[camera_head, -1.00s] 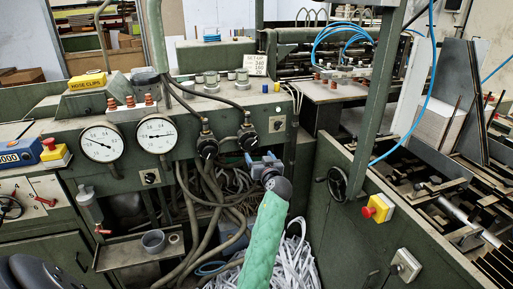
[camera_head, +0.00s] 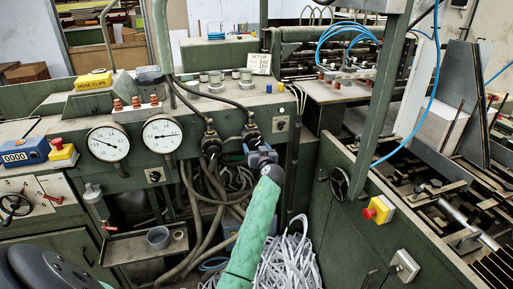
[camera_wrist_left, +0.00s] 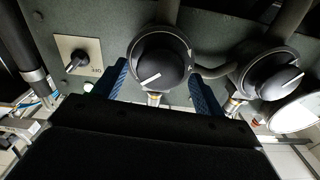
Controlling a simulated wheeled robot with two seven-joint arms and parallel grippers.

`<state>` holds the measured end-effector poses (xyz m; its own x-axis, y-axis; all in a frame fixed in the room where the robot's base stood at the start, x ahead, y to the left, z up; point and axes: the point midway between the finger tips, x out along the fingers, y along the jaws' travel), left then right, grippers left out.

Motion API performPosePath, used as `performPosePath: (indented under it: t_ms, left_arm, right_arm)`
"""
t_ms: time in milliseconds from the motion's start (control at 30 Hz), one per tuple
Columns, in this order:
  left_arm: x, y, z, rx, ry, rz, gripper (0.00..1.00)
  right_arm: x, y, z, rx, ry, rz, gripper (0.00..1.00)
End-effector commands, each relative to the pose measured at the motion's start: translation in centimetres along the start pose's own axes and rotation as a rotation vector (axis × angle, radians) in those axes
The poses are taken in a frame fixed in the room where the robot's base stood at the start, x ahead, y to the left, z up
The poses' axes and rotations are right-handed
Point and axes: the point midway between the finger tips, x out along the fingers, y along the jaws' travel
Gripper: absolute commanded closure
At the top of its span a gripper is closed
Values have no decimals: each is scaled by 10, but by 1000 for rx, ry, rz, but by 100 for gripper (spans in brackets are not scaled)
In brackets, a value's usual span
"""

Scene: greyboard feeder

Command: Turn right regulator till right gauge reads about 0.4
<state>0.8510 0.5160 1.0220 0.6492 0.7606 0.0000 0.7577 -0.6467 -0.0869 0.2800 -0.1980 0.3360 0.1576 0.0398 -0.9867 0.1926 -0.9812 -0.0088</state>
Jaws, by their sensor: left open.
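The right regulator is a black round knob (camera_head: 252,136) on the green panel. The left regulator (camera_head: 211,146) is beside it. The right gauge (camera_head: 161,133) is a white dial whose needle points right; its figures are too small to read surely. My left gripper (camera_head: 260,153) is just in front of and below the right regulator. In the left wrist view, its blue fingers stand apart on either side of the right regulator (camera_wrist_left: 160,72), whose white mark is tilted. I cannot tell whether they touch it. The left regulator (camera_wrist_left: 268,80) lies outside the fingers. My right gripper is out of view.
The left gauge (camera_head: 108,143) is left of the right gauge. A small switch plate (camera_head: 281,124) is right of the right regulator. Hoses (camera_head: 203,205) hang below the panel, with white strips (camera_head: 290,258) beneath. A green post (camera_head: 380,100) stands to the right.

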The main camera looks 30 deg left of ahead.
Motion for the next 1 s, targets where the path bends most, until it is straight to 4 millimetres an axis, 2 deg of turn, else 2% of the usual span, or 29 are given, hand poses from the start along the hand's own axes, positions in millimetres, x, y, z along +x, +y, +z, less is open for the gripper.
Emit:
performPosePath:
  t_ms: [167, 400, 733, 1000]
  left_arm:
    - [0, 0, 0, 0, 0, 0, 29]
    - [0, 0, 0, 0, 0, 0, 73]
    - [0, 0, 1, 41, 0, 0, 73]
    - [0, 1, 1, 208, 1, 1, 73]
  right_arm:
    - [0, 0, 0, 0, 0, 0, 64]
    - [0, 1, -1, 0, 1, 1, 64]
    - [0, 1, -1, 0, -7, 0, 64]
    - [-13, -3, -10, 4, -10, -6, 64]
